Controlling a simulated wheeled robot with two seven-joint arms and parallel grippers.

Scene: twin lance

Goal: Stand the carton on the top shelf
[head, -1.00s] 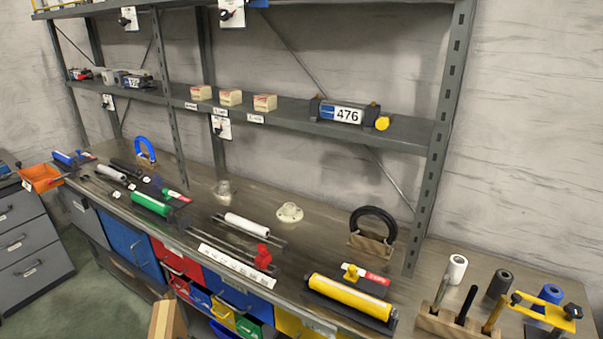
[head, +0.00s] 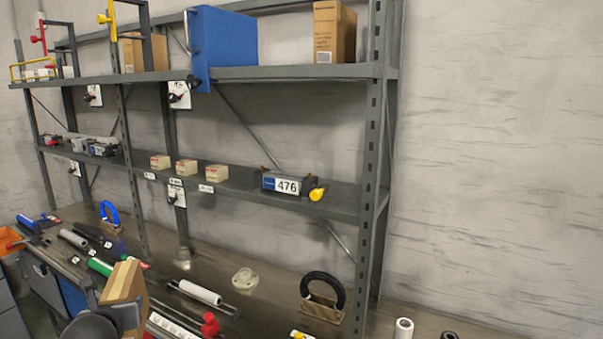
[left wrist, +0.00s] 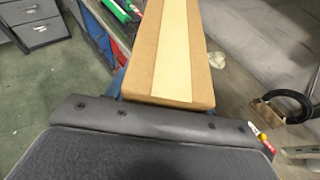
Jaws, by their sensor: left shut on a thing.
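A brown carton (head: 124,283) with a pale tape strip is held tilted at the lower left of the head view, in front of the workbench. My left gripper (head: 98,322) is a dark shape at the carton's lower end, partly cut off by the frame. In the left wrist view the carton (left wrist: 172,50) extends away from the dark gripper pad (left wrist: 150,118), which is shut on it. The top shelf (head: 300,72) of the grey rack is high above the carton. My right gripper is not in view.
On the top shelf stand a blue box (head: 225,45), a brown carton (head: 334,32) at right and another (head: 142,52) at left. Bare shelf shows between the blue box and right carton. The middle shelf (head: 235,186) holds small boxes. The bench (head: 225,262) is crowded with tools.

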